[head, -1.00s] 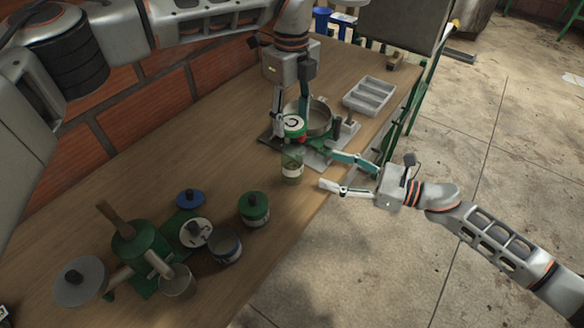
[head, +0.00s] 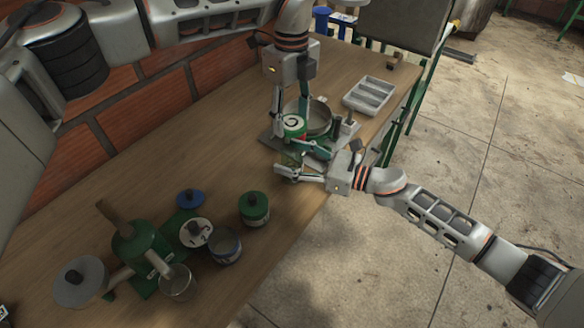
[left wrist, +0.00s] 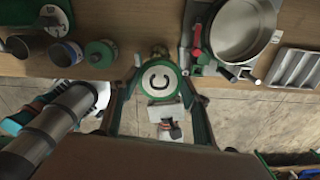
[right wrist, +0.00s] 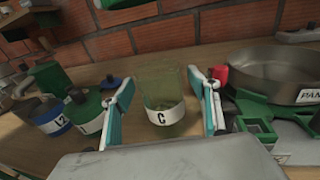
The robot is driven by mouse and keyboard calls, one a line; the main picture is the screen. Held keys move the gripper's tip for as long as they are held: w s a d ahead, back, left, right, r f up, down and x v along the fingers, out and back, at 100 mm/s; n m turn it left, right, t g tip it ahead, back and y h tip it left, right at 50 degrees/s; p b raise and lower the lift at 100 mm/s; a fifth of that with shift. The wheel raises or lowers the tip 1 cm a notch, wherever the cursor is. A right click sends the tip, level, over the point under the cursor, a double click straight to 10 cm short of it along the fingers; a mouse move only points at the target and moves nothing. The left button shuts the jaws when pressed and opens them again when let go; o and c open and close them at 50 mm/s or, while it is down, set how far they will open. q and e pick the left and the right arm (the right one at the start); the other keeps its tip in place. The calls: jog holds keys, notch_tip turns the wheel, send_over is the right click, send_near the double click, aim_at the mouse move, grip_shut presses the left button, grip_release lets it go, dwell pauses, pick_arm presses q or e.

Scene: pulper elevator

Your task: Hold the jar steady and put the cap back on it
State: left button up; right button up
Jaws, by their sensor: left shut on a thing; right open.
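The cap, green with a white top marked C (head: 293,126), is held in my left gripper (head: 291,120), whose fingers close on its sides. The left wrist view shows the cap (left wrist: 158,78) between the two fingers. The jar (right wrist: 163,105) is greenish, see-through and upright on the bench, with a white label marked C. My right gripper (right wrist: 160,85) is open with one finger on each side of the jar; gaps show, so it is not gripped. The cap is off the jar.
A metal pan (head: 318,117) stands close behind the jar, with a grey divided tray (head: 370,95) beyond. A green lidded jar (head: 254,209), a blue-banded jar (head: 226,246) and a green pulper (head: 140,248) stand nearer. The bench edge is close to my right arm.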

jog(key=c, duration=1.7)
pick_arm(q)
jog(key=shift+f, duration=2.5)
jog(key=shift+f, duration=0.9)
jog(key=shift+f, duration=0.6)
pick_arm(e)
grip_shut()
